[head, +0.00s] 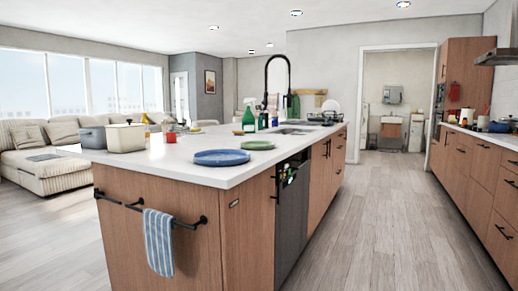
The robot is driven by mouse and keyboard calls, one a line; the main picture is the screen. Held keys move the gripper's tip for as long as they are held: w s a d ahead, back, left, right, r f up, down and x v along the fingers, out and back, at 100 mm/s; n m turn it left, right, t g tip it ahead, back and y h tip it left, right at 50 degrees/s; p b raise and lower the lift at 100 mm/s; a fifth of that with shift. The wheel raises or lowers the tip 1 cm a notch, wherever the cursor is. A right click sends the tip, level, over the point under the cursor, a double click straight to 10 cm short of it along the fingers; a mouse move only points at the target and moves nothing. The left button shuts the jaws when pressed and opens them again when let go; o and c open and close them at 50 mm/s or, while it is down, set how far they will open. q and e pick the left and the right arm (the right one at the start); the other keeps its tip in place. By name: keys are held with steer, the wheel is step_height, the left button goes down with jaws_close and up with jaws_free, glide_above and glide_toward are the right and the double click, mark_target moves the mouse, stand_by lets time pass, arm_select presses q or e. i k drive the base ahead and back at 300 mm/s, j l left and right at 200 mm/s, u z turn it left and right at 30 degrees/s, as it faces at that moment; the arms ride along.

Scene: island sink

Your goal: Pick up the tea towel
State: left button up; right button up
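A blue tea towel with pale stripes (158,243) hangs over a black rail (187,225) on the near end panel of the kitchen island. It hangs down towards the left end of the rail's right part. Neither of my grippers shows in the head view.
The island (235,199) has a white top with blue plates (222,157), a green plate (258,145), bins, bottles and a sink tap. A sofa (50,150) stands at left. The wooden floor (390,220) right of the island is clear up to the counter cabinets (475,170).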

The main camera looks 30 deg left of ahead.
mark_target(158, 227)
steer(key=j+u, duration=0.1)
steer(key=u, duration=1.4)
